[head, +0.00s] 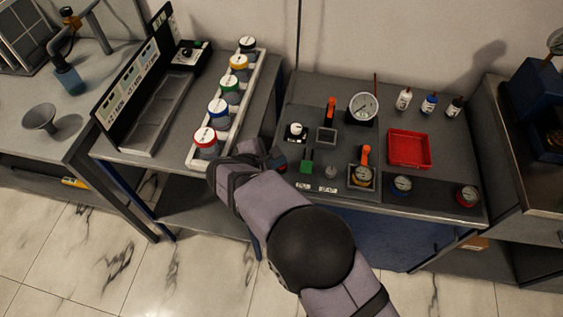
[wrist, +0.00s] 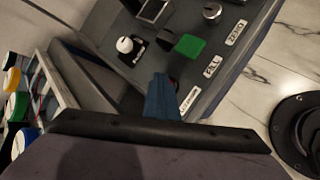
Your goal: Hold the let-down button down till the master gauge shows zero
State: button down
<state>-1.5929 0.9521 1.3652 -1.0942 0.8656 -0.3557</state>
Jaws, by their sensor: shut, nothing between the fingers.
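The master gauge appears to be the large white dial (head: 363,108) at the back of the rig; its needle is too small to read surely. My gripper (head: 277,161) is shut and empty at the rig's front left edge. In the wrist view its blue fingertips (wrist: 163,82) are beside a partly hidden label (wrist: 189,101). A small bit of red (wrist: 174,82) shows just behind the fingertips, possibly the let-down button; the rest is hidden. I cannot tell whether the fingers touch or press it. The green block (wrist: 190,45) with the FILL label (wrist: 212,66) is close by.
A silver knob (wrist: 212,11) is near the ZERO label (wrist: 236,32). Orange levers (head: 331,106), a red tray (head: 409,149) and small gauges (head: 402,184) are further right. Colour-lidded jars (head: 220,110) stand left.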

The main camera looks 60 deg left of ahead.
aim_at(279, 172)
jog(key=shift+r, duration=0.1)
dwell(0.6)
jog(key=shift+r+p, duration=0.65)
jog(key=shift+r, duration=0.25)
notch_tip(279, 172, up, 5)
jog(key=p, duration=0.3)
dwell(0.5)
